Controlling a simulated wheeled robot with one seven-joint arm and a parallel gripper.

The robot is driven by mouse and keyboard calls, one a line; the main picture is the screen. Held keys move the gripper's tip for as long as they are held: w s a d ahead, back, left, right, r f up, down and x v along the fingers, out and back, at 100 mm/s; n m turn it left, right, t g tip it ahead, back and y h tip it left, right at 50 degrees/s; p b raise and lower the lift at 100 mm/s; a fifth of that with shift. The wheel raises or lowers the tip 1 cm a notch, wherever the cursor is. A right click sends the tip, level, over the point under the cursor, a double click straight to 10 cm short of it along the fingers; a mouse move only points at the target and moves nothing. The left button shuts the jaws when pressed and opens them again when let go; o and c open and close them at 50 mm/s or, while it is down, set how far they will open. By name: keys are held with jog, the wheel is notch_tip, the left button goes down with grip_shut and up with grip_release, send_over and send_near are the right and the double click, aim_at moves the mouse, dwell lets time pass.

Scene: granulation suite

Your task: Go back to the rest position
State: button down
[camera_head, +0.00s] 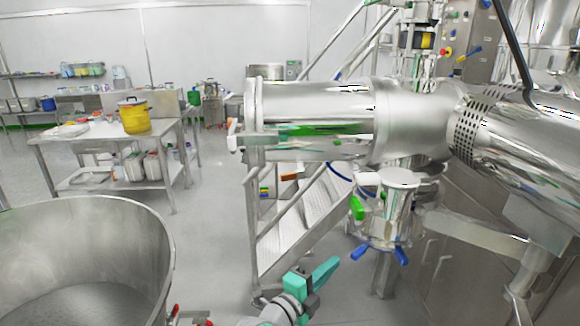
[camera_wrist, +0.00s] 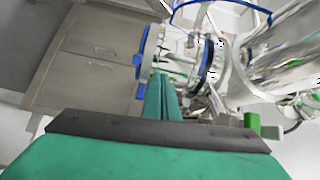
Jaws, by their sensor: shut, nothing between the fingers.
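My gripper (camera_head: 326,271) shows at the bottom middle of the head view, with teal fingers on a grey and teal wrist. The fingers are together with nothing between them, and they point up and to the right. In the wrist view the teal fingers (camera_wrist: 160,100) also lie side by side. The gripper appears in front of and below the steel outlet valve (camera_head: 390,215) with blue handles, apart from it in the picture.
A large open steel bowl (camera_head: 160,240) stands at the lower left. A big horizontal steel vessel (camera_head: 420,115) crosses the upper right. Steel steps (camera_head: 310,215) stand behind my gripper. A steel table (camera_head: 60,150) with a yellow pot (camera_head: 134,117) is at the back left.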

jog(key=s+a+f+n+t+y, duration=0.1)
jog(key=s+a+f+n+y, duration=0.35)
jog(key=s+f+n, duration=0.65)
jog(key=s+a+f+n+t+y, duration=0.25)
jog(key=s+f+n+y, duration=0.35)
jog(key=s+f+n, duration=0.5)
jog(key=s+a+n+y, duration=0.1)
jog(key=s+a+n, duration=0.1)
jog(key=s, duration=1)
jog(key=s+a+r+n+y, duration=0.1)
jog(key=s+a, duration=0.3)
jog(key=s, duration=0.7)
jog(key=shift+s+n+g, duration=0.35)
jog(key=shift+n+g, duration=0.05)
jog(key=shift+g, duration=0.05)
jog(key=shift+a+r, duration=0.1)
